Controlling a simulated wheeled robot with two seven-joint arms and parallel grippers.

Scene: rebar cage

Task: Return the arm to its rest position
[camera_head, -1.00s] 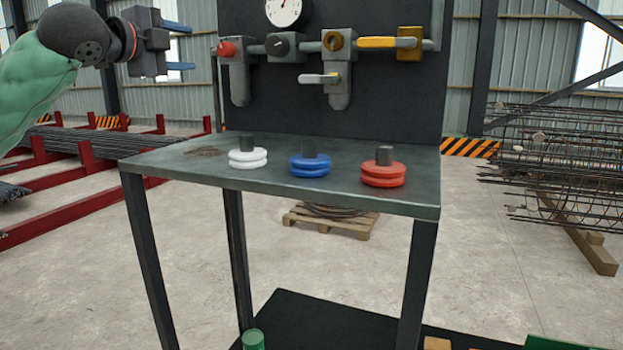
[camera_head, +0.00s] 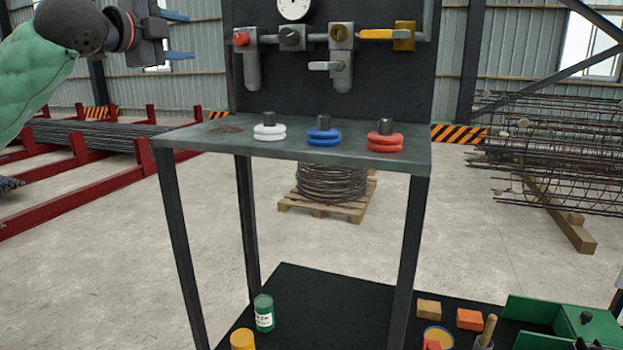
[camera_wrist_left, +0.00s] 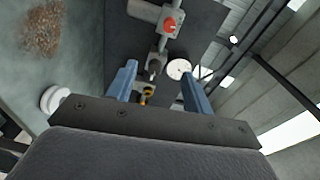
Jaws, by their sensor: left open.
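My left gripper (camera_head: 178,36) is at the upper left of the head view, raised left of the dark panel (camera_head: 405,85). Its two blue fingers are apart with nothing between them. In the left wrist view the open fingers (camera_wrist_left: 158,82) frame the panel with its pipe fittings and round gauge (camera_wrist_left: 178,69), which lie beyond them. The gauge (camera_head: 294,9) is cut by the top edge of the head view. My left arm comes in with a green sleeve. My right gripper does not show.
A steel table (camera_head: 215,140) carries a white (camera_head: 269,132), a blue (camera_head: 324,136) and a red (camera_head: 385,141) ring-shaped piece. Below are a green can (camera_head: 264,313) and a green box (camera_head: 560,318). Rebar cages (camera_head: 570,140) stand right; red racks (camera_head: 90,165) stand left.

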